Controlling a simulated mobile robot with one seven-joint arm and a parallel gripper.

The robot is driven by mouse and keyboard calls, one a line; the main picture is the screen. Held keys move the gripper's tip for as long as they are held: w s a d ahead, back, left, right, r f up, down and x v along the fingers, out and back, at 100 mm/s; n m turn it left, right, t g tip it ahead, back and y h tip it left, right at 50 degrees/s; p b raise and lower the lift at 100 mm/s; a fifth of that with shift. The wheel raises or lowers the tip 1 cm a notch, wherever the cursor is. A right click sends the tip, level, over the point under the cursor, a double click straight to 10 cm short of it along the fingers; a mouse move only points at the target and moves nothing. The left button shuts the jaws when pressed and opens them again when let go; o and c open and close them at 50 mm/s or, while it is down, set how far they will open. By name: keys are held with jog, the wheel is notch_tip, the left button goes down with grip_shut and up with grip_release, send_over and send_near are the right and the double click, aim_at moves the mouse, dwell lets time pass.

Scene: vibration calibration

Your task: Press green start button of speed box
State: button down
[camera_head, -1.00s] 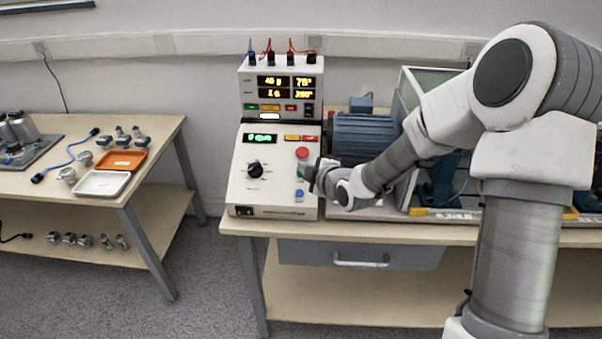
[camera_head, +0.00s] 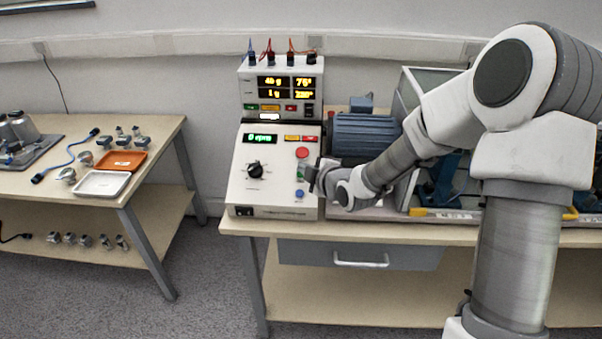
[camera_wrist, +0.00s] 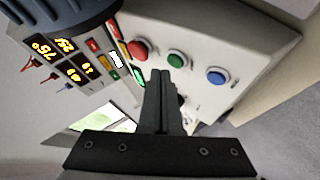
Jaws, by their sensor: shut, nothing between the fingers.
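The speed box (camera_head: 240,182) is a sloped white console on the left of the bench, with a black knob and a green display reading 0 rpm. Its green start button (camera_wrist: 178,59) sits between the red button (camera_wrist: 138,48) and the blue button (camera_wrist: 216,76). In the head view the green button is mostly hidden by my gripper (camera_head: 311,175). In the wrist view my gripper (camera_wrist: 174,73) is shut and empty, its dark tips just at the near side of the green button. I cannot tell whether they touch it.
A second display unit (camera_head: 246,84) stands behind the speed box. A blue motor (camera_head: 365,135) is close to its right. A side table on the left holds an orange tray (camera_head: 121,160) and a white tray (camera_head: 101,184).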

jog(key=shift+f, duration=0.15)
dwell(0.3)
jog(key=shift+w+f+b, duration=0.15)
jog(key=shift+f+b, duration=0.15)
jog(key=shift+b, duration=0.4)
jog(key=shift+w+f+b, duration=0.2)
jog(key=shift+f+b, duration=0.15)
jog(key=shift+b, duration=0.2)
jog(key=shift+r, duration=0.1)
dwell(0.5)
jog(key=shift+s+r, duration=0.35)
jog(key=shift+r, duration=0.3)
jog(key=r+p, duration=0.1)
jog(key=s+r+p, duration=0.1)
jog(key=r, duration=0.1)
jog(key=s+r, duration=0.1)
jog(key=shift+s+r+p, duration=0.1)
jog(key=shift+r+p, duration=0.2)
jog(key=shift+p, duration=0.1)
dwell(0.6)
